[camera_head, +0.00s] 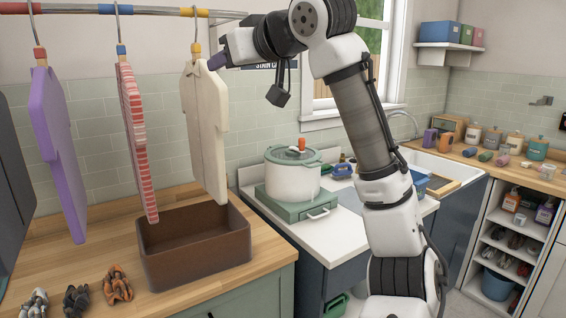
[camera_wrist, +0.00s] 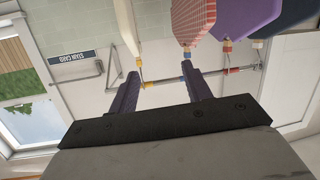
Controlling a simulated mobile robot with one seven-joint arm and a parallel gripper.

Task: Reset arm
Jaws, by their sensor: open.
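My gripper (camera_head: 217,62) is raised near the right end of the hanging rail (camera_head: 140,11), by the shoulder of a cream shirt (camera_head: 205,125). In the wrist view my gripper (camera_wrist: 160,76) has its two dark purple fingers spread apart with nothing held between them. The rail (camera_wrist: 165,82) and its coloured clips show beyond the fingers, upside down. The cream shirt hangs from a hanger, beside a red-striped shirt (camera_head: 136,140) and a purple shirt (camera_head: 58,150). In the head view I cannot tell whether the fingers touch the cream shirt.
An empty-looking brown box (camera_head: 195,268) stands on the wooden counter below the shirts, near several small knotted bundles (camera_head: 117,284). A white pot (camera_head: 292,180) sits on a green stove right of it. A window (camera_head: 372,50) and a sink (camera_head: 440,168) lie behind my arm.

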